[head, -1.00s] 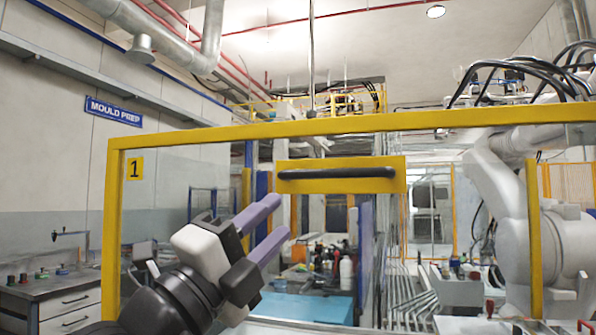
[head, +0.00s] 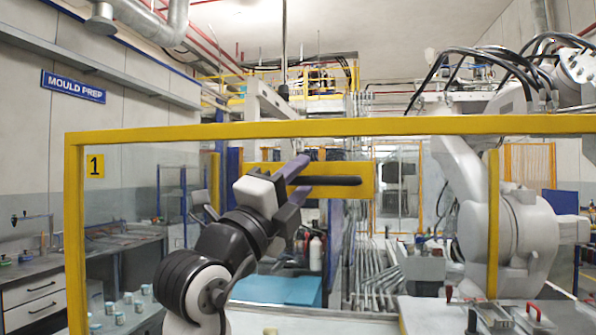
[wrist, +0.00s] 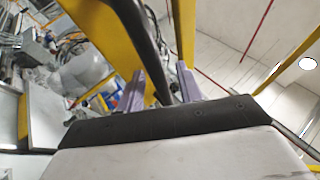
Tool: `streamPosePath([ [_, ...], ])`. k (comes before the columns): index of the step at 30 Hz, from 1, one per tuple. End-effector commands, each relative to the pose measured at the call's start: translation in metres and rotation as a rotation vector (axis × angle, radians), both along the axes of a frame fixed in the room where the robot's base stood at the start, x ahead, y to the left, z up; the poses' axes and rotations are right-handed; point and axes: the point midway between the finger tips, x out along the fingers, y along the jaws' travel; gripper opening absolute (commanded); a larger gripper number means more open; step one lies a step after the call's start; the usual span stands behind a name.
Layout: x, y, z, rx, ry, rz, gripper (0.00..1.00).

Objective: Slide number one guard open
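The number one guard is a clear panel in a yellow frame (head: 300,130), with a yellow "1" label (head: 95,166) at its upper left. Its black bar handle (head: 345,181) lies level on a yellow plate (head: 368,190). My gripper (head: 306,174) has two lilac fingers, one above the other, at the left part of the handle. In the wrist view the black handle (wrist: 145,35) runs between the fingers of my gripper (wrist: 160,72). The fingers stand apart, with no clear grip on the bar; exact contact cannot be told.
Behind the guard are a large white robot arm (head: 510,225) with black hoses and a light blue surface (head: 275,290). A workbench (head: 35,290) with drawers stands at the left. A pale ledge with red-handled clamps (head: 533,308) is at the lower right.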

Motion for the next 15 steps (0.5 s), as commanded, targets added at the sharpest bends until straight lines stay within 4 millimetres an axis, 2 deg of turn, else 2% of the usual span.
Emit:
streamPosePath([
  [9, 0.0017, -0.0013, 0.0011, 0.0, -0.001, 0.0, 0.36],
  [15, 0.0015, -0.0012, 0.001, 0.0, -0.001, 0.0, 0.1],
])
